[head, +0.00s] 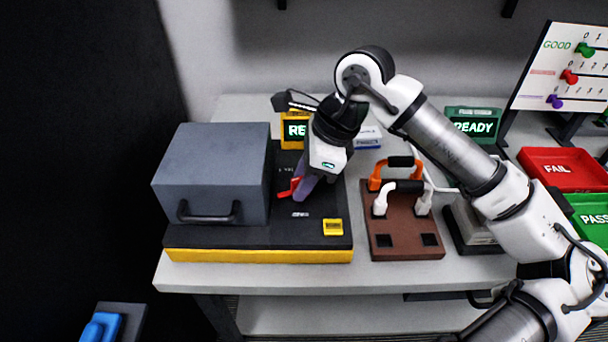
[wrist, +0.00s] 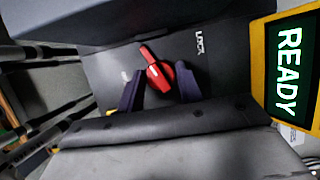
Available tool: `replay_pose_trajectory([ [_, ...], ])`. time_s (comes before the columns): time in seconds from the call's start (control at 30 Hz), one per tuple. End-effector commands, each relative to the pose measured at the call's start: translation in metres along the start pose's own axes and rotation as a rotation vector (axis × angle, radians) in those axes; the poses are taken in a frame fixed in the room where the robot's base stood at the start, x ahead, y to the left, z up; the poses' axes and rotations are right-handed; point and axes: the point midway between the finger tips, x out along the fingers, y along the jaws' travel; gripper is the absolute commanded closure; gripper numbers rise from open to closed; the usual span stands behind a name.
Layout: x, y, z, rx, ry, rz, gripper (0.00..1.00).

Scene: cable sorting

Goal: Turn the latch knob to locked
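The latch knob is red with a long raised grip. It shows in the wrist view (wrist: 157,76) and partly in the head view (head: 288,189), on the dark panel right of the grey box. A white LOCK label (wrist: 200,43) is printed on the panel beside it; the knob's grip slants and does not clearly point at that label. My gripper (head: 303,188) reaches down at the knob. In the wrist view its dark fingers (wrist: 160,87) are apart, one on each side of the knob, with gaps visible. Whether the fingertips touch the knob cannot be told.
The grey box (head: 212,172) with a front handle stands close on the left. A yellow-framed READY display (wrist: 288,68) stands behind the panel. A brown block (head: 405,246) with orange and white cable loops is to the right. Red FAIL (head: 540,158) and green PASS trays lie far right.

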Motion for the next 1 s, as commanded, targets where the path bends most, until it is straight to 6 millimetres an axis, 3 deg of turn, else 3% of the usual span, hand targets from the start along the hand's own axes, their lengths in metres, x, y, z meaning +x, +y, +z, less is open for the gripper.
replay_pose_trajectory([
  [0.03, -0.0002, 0.0, 0.0, 0.0, 0.0, 0.0, 0.72],
  [0.2, -0.0003, 0.0, 0.0, 0.0, 0.0, 0.0, 0.91],
  [0.57, 0.0065, 0.0009, -0.0038, 0.171, 0.004, -0.076, 0.91],
  [0.8, 0.0032, 0.0021, -0.0017, 0.336, 0.002, -0.142, 0.91],
  [1.0, 0.0, 0.0023, 0.0, 0.376, 0.0, -0.155, 0.91],
])
